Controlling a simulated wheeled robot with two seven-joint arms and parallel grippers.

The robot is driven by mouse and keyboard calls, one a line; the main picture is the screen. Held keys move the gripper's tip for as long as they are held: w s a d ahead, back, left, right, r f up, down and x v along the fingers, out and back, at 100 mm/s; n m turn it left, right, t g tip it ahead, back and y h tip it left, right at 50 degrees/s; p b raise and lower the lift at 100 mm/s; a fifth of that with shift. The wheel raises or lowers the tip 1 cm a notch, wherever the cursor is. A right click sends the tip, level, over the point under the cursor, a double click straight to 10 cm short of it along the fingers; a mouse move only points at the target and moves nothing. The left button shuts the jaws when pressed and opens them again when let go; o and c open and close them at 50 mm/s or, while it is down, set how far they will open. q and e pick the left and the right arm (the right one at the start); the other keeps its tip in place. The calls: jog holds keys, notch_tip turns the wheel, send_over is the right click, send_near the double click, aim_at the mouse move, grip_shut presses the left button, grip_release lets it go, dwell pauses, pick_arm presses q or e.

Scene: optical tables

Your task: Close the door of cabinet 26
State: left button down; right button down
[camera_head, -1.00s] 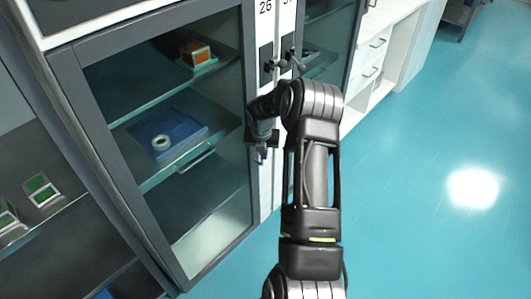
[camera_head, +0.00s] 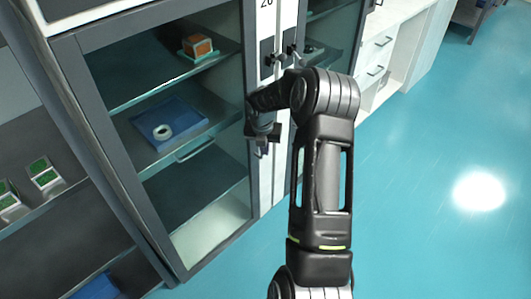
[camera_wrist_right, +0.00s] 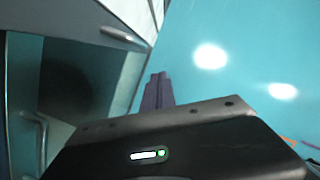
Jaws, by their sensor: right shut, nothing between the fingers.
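Cabinet 26's glass door (camera_head: 155,215) has a dark frame and fills the left-centre of the head view. A white strip (camera_head: 266,15) with its partly cut-off number label runs beside the frame's right edge, with a dark handle (camera_head: 272,62) on it. The door looks close to flush with the strip; I cannot tell whether a small gap is left. My right gripper (camera_head: 262,150) is shut and empty, in front of the door's right edge below the handle. Its fingers (camera_wrist_right: 158,90) point away in the wrist view. Contact with the door cannot be judged. My left gripper is out of view.
Behind the glass, shelves hold an orange box (camera_head: 198,46) and a blue tray (camera_head: 168,130) with a white ring. Open shelves with green-topped boxes (camera_head: 45,178) are at left. A white drawer unit (camera_head: 385,60) stands at the back. The blue floor (camera_head: 440,190) at right is clear.

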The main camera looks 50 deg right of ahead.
notch_tip(320, 180, up, 6)
jog(key=s, duration=0.1)
jog(key=shift+s+a, duration=0.3)
jog(key=shift+a, duration=0.15)
jog(key=w+a+f+m+t+y, duration=0.2)
jog(key=a+f+m, duration=0.5)
jog(key=a+m, duration=0.45)
jog(key=w+a+f+m+t+y, duration=0.1)
jog(key=a+f+m+t+y, duration=0.1)
jog(key=a+f+m, duration=0.75)
jog(key=s+a+f+m+g+y, duration=0.1)
jog(key=s+a+f+m+g, duration=0.1)
jog(key=s+a, duration=0.9)
jog(key=s+a+f+m+g+y, duration=0.1)
jog(key=s+a+f+m+g, duration=0.1)
jog(key=s+a, duration=0.9)
jog(key=a+f+m, duration=0.1)
jog(key=a, duration=0.4)
jog(key=shift+a+f+g, duration=0.3)
jog(key=shift+f, duration=0.1)
